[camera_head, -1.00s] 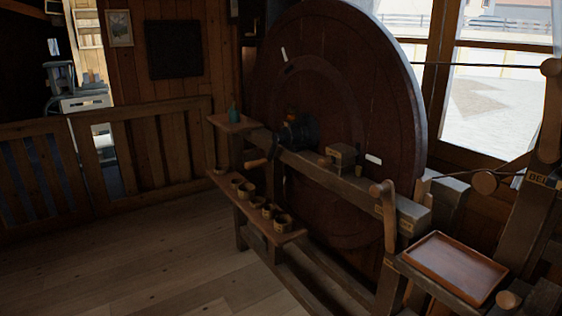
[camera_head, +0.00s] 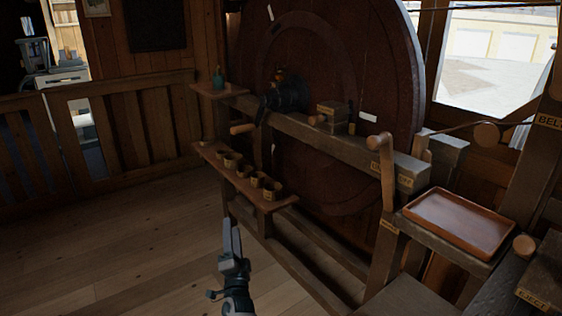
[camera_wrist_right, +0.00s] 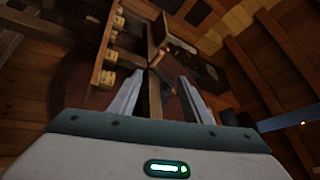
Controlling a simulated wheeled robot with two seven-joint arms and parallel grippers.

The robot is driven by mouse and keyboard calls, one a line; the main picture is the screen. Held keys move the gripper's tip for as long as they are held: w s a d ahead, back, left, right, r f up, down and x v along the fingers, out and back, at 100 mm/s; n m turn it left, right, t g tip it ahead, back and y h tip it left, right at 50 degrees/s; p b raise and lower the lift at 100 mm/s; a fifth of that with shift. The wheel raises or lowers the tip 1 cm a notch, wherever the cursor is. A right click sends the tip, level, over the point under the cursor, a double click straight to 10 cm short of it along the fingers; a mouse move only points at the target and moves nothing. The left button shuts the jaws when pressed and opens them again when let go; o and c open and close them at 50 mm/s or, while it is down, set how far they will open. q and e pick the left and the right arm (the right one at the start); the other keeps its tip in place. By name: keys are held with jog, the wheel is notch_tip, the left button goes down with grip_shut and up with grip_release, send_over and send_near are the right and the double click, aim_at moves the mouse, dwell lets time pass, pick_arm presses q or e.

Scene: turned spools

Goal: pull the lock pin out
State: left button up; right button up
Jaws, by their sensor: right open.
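I cannot tell for sure which part is the lock pin. A wooden peg handle (camera_head: 242,129) sticks out at the left of the lathe's beam (camera_head: 330,138). A box-like block (camera_head: 332,116) with a round wooden knob sits on the beam, and a small dark upright piece (camera_head: 351,128) is beside it. My right gripper (camera_head: 232,224) is in front of the lathe, below the cup shelf, apart from everything. In the right wrist view its two fingers (camera_wrist_right: 160,92) are spread with nothing held between them. My left gripper is not in view.
A low shelf (camera_head: 228,168) holds several small cups. A large dark wheel (camera_head: 390,80) stands behind the beam. An upright lever (camera_head: 386,170) and an empty brown tray (camera_head: 458,222) are at the right. The wooden floor (camera_head: 120,250) at the left is clear.

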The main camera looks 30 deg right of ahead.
pick_arm(q)
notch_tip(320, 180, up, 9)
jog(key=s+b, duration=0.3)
jog(key=b, duration=0.4)
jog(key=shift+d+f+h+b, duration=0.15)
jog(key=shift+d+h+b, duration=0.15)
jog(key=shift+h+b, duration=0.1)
pick_arm(e)
jog(key=d+r+m+g+h, duration=0.4)
jog(key=r+m, duration=0.4)
jog(key=m, duration=0.2)
jog(key=s+d+r+m+g+h, duration=0.1)
jog(key=d+r+m+g+h, duration=0.4)
jog(key=m, duration=0.5)
jog(key=s+d+r+m+g+h, duration=0.1)
jog(key=d+r+m+g+h, duration=0.3)
jog(key=r+m+g, duration=0.3)
notch_tip(320, 180, up, 5)
jog(key=d+m, duration=0.1)
jog(key=m, duration=0.2)
jog(key=shift+s+f+g, duration=0.15)
jog(key=shift+f+g, duration=0.05)
jog(key=shift+g, duration=0.2)
jog(key=shift+d+r+h, duration=0.1)
jog(key=shift+h, duration=0.2)
